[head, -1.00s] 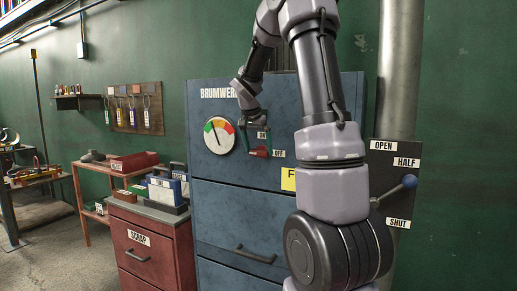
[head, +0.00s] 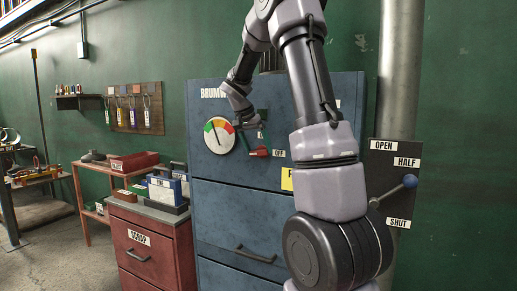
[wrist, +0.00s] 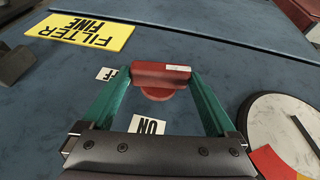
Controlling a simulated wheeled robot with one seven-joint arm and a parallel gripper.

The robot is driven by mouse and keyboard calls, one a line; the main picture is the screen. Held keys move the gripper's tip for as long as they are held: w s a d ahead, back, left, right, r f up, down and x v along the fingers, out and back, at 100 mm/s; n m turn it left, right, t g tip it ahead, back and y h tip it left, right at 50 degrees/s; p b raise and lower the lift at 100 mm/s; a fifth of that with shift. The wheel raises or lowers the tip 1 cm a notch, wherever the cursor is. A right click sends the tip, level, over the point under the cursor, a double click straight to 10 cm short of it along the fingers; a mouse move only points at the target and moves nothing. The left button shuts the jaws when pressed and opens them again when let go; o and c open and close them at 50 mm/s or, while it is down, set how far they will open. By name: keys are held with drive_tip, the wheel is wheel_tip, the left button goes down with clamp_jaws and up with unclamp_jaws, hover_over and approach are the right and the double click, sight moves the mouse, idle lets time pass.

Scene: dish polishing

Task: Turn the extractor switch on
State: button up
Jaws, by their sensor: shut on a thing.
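The extractor switch has a red handle (head: 259,152) on the front of the blue cabinet (head: 225,215), right of a round gauge. It is beside the OFF label (head: 279,153). My gripper (head: 257,146) reaches down to it from the upper left. In the wrist view the red handle (wrist: 160,73) sits between the green fingertips of my gripper (wrist: 162,80), which is shut on it. The ON label (wrist: 148,125) shows between the fingers, nearer the palm. The OFF label (wrist: 106,73) is partly hidden by a finger.
The gauge (head: 219,135) is close left of my wrist. A yellow filter label (wrist: 82,32) is on the cabinet. A blue-knobbed lever (head: 408,182) with OPEN, HALF and SHUT labels is at right. A red scrap cabinet (head: 150,250) stands left.

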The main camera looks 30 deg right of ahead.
sight(252, 153)
drive_tip(key=g+h, duration=0.2)
drive_tip(key=w+n+g+h, duration=0.1)
drive_tip(key=shift+a+f, duration=0.2)
drive_tip(key=shift+a, duration=0.2)
drive_tip(key=g, duration=0.1)
drive_tip(key=h, duration=0.1)
drive_tip(key=g+h, duration=0.1)
drive_tip(key=shift+w+a+f+n+g, duration=0.15)
drive_tip(key=shift+f+n+g, duration=0.15)
drive_tip(key=shift+n, duration=0.1)
drive_tip(key=g+h, duration=0.1)
drive_tip(key=n+g+h, duration=0.1)
drive_tip(key=h, duration=0.1)
drive_tip(key=shift+w+a+f+g, duration=0.15)
drive_tip(key=shift+f+g, duration=0.15)
drive_tip(key=shift+f, duration=0.05)
drive_tip(key=shift+f+n+g+h, duration=0.15)
drive_tip(key=shift+n+g+h, duration=0.2)
drive_tip(key=shift+h, duration=0.4)
drive_tip(key=shift+f+n+g+h, duration=0.2)
drive_tip(key=shift+g+h, duration=0.25)
drive_tip(key=shift+h, duration=0.3)
drive_tip(key=o, duration=1)
